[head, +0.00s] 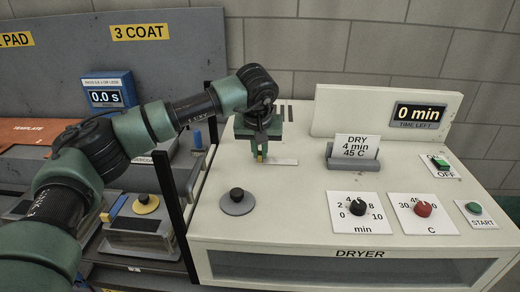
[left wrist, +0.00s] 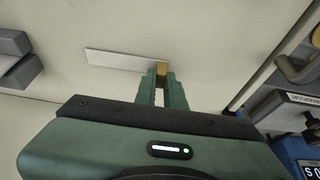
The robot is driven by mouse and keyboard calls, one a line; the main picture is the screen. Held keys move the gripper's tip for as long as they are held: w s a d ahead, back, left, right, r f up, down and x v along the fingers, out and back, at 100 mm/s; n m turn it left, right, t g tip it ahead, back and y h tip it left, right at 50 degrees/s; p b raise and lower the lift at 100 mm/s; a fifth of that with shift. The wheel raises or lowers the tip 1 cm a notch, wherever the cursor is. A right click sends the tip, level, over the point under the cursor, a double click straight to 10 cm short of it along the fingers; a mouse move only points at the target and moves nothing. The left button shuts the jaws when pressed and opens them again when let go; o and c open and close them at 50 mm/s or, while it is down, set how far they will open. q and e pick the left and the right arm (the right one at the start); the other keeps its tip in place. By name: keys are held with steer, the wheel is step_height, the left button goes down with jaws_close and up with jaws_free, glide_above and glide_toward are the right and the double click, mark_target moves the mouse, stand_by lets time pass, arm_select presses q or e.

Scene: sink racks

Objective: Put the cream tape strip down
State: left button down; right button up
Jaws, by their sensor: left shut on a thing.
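The cream tape strip (head: 283,162) is a thin pale strip over the left part of the dryer's top (head: 300,200). In the left wrist view the strip (left wrist: 122,60) runs left from the fingertips. My left gripper (head: 260,157) points down and is shut at the strip's end, where a small golden-tan piece (left wrist: 162,68) shows between the fingertips (left wrist: 162,75). The strip looks flat and very close to the dryer's top; I cannot tell whether it touches. My right gripper is not in view.
A grey disc with a black knob (head: 237,200) is in front of the gripper. A grey holder with a "DRY" card (head: 353,157) stands to the right. Dials (head: 358,207) and a raised display panel (head: 400,115) are farther right. A black post (head: 172,210) stands at left.

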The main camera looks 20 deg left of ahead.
arm_select(q)
steer(key=c, duration=1.9)
jaws_free()
steer(key=shift+f, duration=0.1)
steer(key=o, duration=0.4)
steer(key=shift+r, duration=0.4)
steer(key=b+v, duration=0.2)
steer(key=v, duration=0.9)
steer(key=shift+r, duration=0.25)
steer(key=shift+s+d, duration=0.1)
steer(key=shift+s, duration=0.05)
